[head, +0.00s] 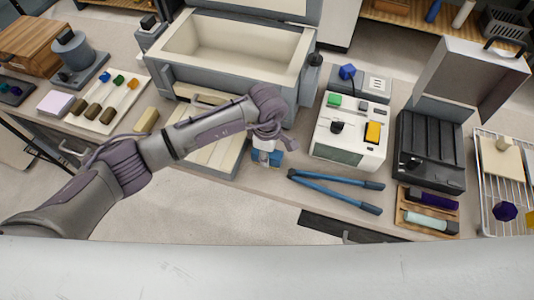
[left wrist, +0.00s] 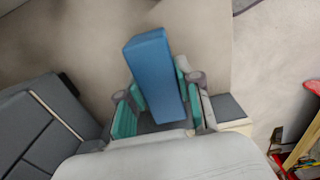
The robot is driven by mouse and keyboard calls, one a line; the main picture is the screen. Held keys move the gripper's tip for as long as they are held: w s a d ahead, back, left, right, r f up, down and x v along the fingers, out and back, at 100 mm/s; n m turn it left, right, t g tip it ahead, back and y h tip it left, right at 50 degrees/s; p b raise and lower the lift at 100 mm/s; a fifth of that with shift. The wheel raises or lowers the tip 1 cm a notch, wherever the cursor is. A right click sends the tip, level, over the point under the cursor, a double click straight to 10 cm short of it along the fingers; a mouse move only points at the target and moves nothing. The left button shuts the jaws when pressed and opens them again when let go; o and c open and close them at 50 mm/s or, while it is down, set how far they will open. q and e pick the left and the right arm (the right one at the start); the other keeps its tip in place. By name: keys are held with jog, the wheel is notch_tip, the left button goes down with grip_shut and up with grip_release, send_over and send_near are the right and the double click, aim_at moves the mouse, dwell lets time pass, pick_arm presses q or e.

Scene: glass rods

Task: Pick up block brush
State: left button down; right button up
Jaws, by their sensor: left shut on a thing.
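The block brush shows as a blue rectangular block (left wrist: 155,72) in the left wrist view. It stands up between the teal-padded fingers of my left gripper (left wrist: 158,112), which is shut on it. In the head view my left gripper (head: 266,152) is low at the front edge of the bench, between the grey-blue box and the blue-handled tool. Only a small blue part of the brush (head: 276,158) shows there beside the fingers. Any bristles are hidden. My right gripper is not in view.
A blue long-handled tool (head: 335,188) lies just right of my gripper. A white control box (head: 349,130) and a dark ribbed case with an open lid (head: 430,152) stand further right. A large open-topped box (head: 238,50) is behind my arm. A tray of small tools (head: 108,105) is left.

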pick_arm(q)
jog(key=shift+r+p, duration=0.4)
jog(key=shift+p, duration=0.1)
notch_tip(320, 180, up, 4)
jog(key=b, duration=0.2)
jog(key=shift+w+f+b, duration=0.1)
jog(key=shift+f+b, duration=0.1)
jog(key=shift+b, duration=0.15)
jog(key=d+r+b, duration=0.4)
jog(key=d+r, duration=0.3)
jog(key=d, duration=0.4)
jog(key=shift+w+d+b, duration=0.35)
jog(key=shift+w+b, duration=0.05)
jog(key=shift+r, duration=0.1)
